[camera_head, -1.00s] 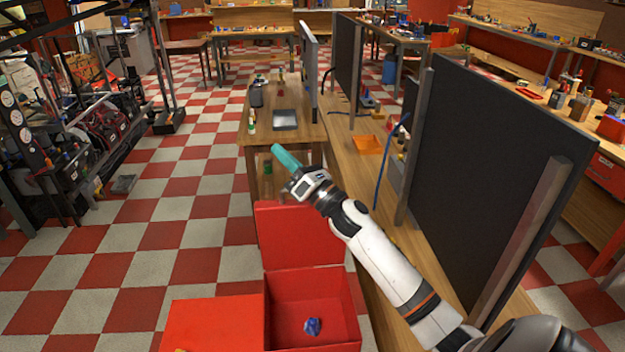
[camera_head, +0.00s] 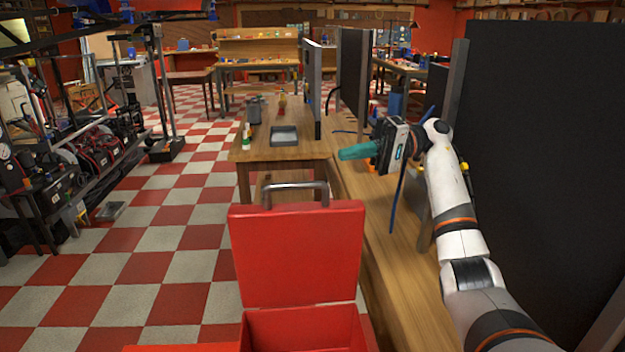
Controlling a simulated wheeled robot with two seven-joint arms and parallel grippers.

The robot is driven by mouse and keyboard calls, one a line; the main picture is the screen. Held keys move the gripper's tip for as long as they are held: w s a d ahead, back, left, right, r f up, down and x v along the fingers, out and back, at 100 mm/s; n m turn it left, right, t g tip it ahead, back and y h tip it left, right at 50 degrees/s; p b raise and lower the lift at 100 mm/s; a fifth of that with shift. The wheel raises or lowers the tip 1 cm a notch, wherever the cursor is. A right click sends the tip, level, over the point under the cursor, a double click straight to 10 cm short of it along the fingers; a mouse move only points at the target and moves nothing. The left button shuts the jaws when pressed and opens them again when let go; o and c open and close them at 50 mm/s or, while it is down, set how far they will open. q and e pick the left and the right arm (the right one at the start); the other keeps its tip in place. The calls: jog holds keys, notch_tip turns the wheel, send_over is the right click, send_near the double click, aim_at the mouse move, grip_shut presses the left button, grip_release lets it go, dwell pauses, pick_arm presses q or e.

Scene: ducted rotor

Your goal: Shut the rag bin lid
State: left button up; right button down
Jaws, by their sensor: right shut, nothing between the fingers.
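The red rag bin (camera_head: 303,331) stands at the bottom middle, cut off by the lower edge of the view. Its red lid (camera_head: 298,255) stands raised and upright at the far side, so the bin is open. A grey metal handle (camera_head: 296,187) shows at the lid's top edge. My right gripper (camera_head: 345,153), with teal fingers, is shut and empty. It points left, above and to the right of the lid, apart from it. My left gripper is not in view.
A long wooden bench (camera_head: 395,240) with dark upright panels (camera_head: 545,160) runs along the right. A wooden table (camera_head: 290,152) with a grey tray (camera_head: 284,136) stands beyond the lid.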

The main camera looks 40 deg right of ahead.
jog(key=a+f+p, duration=0.1)
jog(key=a+p, duration=0.3)
jog(key=a, duration=0.6)
jog(key=shift+s+a+f+p, duration=0.15)
jog(key=shift+s+a+p, duration=0.15)
jog(key=shift+s+a, duration=0.05)
